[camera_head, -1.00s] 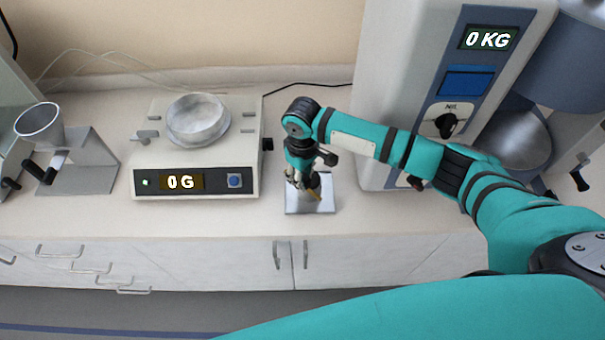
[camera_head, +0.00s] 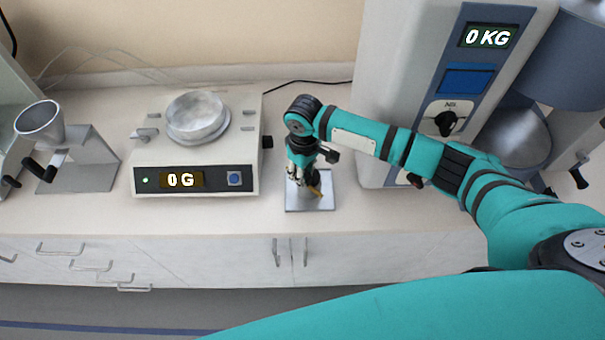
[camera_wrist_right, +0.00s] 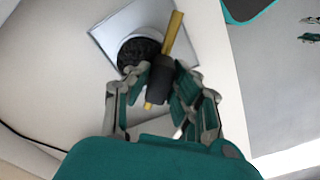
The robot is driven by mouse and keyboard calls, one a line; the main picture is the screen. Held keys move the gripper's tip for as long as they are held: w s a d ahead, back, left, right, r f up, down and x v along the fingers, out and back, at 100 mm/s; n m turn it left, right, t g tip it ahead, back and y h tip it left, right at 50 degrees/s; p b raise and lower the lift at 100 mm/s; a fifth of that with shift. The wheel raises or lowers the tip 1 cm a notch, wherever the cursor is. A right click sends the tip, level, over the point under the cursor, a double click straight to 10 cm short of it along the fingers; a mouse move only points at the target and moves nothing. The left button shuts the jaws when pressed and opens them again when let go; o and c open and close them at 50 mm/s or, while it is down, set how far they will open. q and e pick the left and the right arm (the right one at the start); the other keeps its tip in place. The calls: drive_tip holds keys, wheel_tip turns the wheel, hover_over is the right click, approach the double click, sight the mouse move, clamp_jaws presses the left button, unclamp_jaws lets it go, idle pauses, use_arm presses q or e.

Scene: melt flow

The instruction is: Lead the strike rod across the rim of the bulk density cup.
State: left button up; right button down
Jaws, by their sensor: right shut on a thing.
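My right gripper (camera_wrist_right: 162,82) is shut on the strike rod (camera_wrist_right: 172,34), a yellow rod with a dark grip between the fingers. In the right wrist view the bulk density cup (camera_wrist_right: 139,47), white-rimmed with dark granules inside, stands on a square metal plate (camera_wrist_right: 106,36). The rod lies over or beside the right part of the cup's rim; I cannot tell if it touches. In the head view my right gripper (camera_head: 302,180) is above the plate (camera_head: 322,203) and hides the cup. The rod's yellow end (camera_head: 315,191) shows below it. My left gripper is not in view.
A balance (camera_head: 250,158) reading 0 G, with a round metal pan (camera_head: 196,116), stands left of the plate. A metal funnel on a stand (camera_head: 40,122) is at far left. A tall machine (camera_head: 400,60) reading 0 KG stands right. The counter's front edge is close.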

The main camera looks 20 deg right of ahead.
drive_tip(key=shift+w+d, duration=0.3)
drive_tip(key=shift+d, duration=0.25)
drive_tip(key=shift+w+d, duration=0.3)
drive_tip(key=shift+d, duration=0.25)
drive_tip(key=shift+w+d, duration=0.1)
drive_tip(key=shift+w+d, duration=0.3)
drive_tip(key=shift+d, duration=0.3)
drive_tip(key=shift+w+d, duration=0.3)
drive_tip(key=shift+d, duration=0.25)
wheel_tip(320, 180, up, 3)
drive_tip(key=p, duration=0.2)
drive_tip(key=shift+f+p, duration=0.15)
drive_tip(key=shift+p, duration=0.25)
drive_tip(key=shift+r+p, duration=0.8)
drive_tip(key=shift+r, duration=0.4)
